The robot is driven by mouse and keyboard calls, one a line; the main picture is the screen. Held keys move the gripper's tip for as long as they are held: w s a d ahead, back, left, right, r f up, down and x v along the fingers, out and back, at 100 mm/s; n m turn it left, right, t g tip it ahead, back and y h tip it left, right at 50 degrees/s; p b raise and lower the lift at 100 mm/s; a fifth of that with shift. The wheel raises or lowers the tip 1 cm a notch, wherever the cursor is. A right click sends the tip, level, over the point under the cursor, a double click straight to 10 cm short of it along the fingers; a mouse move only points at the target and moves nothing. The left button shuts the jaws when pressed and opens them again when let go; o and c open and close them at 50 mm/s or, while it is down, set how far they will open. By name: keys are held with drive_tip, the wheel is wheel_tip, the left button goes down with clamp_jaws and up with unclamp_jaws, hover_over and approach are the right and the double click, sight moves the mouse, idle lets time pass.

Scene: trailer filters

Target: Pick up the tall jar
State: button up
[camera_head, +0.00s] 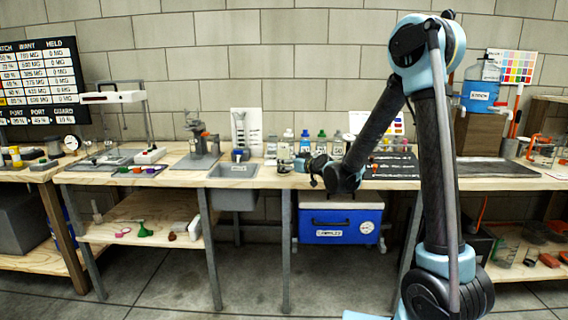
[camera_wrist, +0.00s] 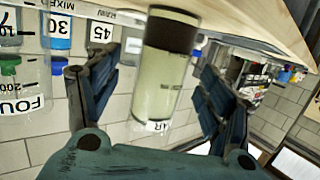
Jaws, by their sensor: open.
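In the wrist view my gripper (camera_wrist: 160,72) is open, with one finger on each side of the jar and a visible gap at both sides. The frames do not show clearly how deep the jar lies between the fingers. In the head view my gripper (camera_head: 300,166) is low over the bench, just right of the sink. The jar cannot be made out surely there.
Small bottles (camera_head: 305,142) line the back of the bench (camera_head: 175,177). A grey sink (camera_head: 233,171) lies left. A blue cooler (camera_head: 340,222) sits below.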

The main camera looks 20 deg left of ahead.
drive_tip(key=shift+x, duration=2.5)
drive_tip(key=shift+s+f, duration=0.1)
drive_tip(key=c, duration=1.5)
